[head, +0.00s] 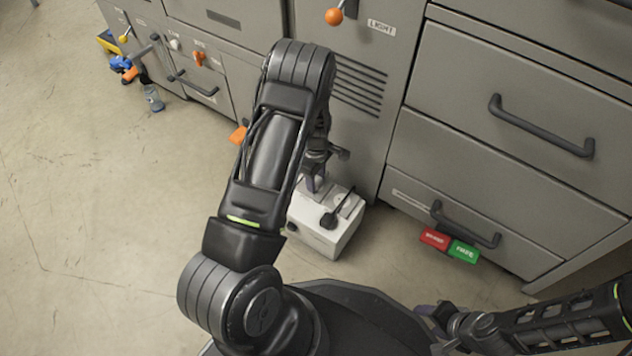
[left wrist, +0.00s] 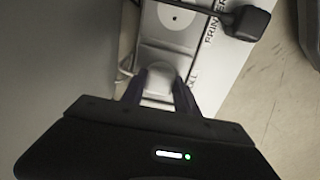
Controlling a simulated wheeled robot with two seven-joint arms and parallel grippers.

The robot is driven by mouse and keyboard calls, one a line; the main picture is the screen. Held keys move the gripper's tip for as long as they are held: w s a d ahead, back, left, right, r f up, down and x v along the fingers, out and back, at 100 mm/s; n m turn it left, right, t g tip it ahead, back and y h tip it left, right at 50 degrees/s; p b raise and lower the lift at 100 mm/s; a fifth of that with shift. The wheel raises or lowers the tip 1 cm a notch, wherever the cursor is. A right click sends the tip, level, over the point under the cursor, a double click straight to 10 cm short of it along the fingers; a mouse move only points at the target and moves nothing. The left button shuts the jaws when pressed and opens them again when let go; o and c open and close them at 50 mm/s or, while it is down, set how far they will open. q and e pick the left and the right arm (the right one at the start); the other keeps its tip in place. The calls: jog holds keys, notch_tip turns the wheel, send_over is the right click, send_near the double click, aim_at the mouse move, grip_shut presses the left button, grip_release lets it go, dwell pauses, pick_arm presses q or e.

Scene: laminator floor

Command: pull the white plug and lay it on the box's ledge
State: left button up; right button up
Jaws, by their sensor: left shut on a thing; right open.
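The white box (head: 322,236) stands on the floor against the cabinets; its labelled top (left wrist: 222,62) fills the upper middle of the left wrist view. My left gripper (head: 315,184) is over the box's top, partly hidden by my own arm. In the left wrist view, its fingers (left wrist: 160,88) are shut on the white plug (left wrist: 158,80), with a pale cord at its left. The plug is low at the box's top; I cannot tell whether it is seated. An empty-looking round socket (left wrist: 175,17) lies beyond it. My right gripper (head: 436,318) is open and empty at the lower right.
A black plug (head: 328,221) with a dark cable sits on the box beside the white one. Red (head: 435,238) and green (head: 463,251) tags are by the lower drawer handle (head: 465,226). A bottle (head: 153,98) stands at the far left.

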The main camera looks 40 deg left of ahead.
pick_arm(q)
grip_shut()
jog(key=shift+r, duration=0.15)
jog(key=shift+r+p, duration=2.45)
jog(key=shift+r, duration=0.45)
